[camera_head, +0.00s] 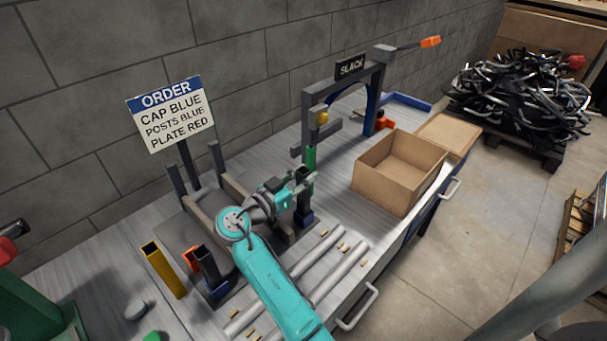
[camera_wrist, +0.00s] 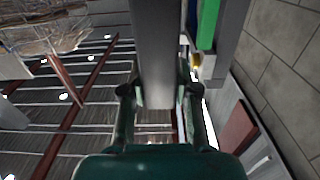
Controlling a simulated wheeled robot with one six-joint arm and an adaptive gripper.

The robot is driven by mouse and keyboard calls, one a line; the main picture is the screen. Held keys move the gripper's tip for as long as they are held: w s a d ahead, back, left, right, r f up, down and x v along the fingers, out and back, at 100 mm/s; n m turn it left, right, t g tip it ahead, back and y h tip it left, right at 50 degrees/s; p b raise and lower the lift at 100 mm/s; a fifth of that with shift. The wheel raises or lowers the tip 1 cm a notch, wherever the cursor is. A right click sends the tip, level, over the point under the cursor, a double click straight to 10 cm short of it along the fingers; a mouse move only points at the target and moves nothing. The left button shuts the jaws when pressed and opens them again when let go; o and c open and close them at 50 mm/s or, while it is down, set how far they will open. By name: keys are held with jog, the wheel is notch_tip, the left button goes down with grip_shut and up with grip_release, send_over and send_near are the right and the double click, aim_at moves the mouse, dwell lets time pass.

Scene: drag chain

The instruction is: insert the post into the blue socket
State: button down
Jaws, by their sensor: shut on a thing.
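My gripper (camera_head: 304,180) is shut on a dark grey post. In the wrist view the post (camera_wrist: 165,45) stands between the two fingers (camera_wrist: 163,95). In the head view the post (camera_head: 308,197) is upright, partly hidden by my gripper. Its lower end meets a blue socket (camera_head: 304,218); I cannot tell how deep it sits. Another blue socket (camera_head: 219,291) at the front left has a dark post (camera_head: 207,266) upright in it.
A grey frame with a SLACK sign (camera_head: 350,68) stands just behind my gripper. An open cardboard box (camera_head: 398,175) is to the right. Pale rails (camera_head: 340,270) lie in front. An ORDER sign (camera_head: 170,113) and a yellow post (camera_head: 163,270) are at left.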

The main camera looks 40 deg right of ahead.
aim_at(304, 194)
jog(key=shift+f, duration=1.6)
jog(key=c, duration=0.8)
grip_release()
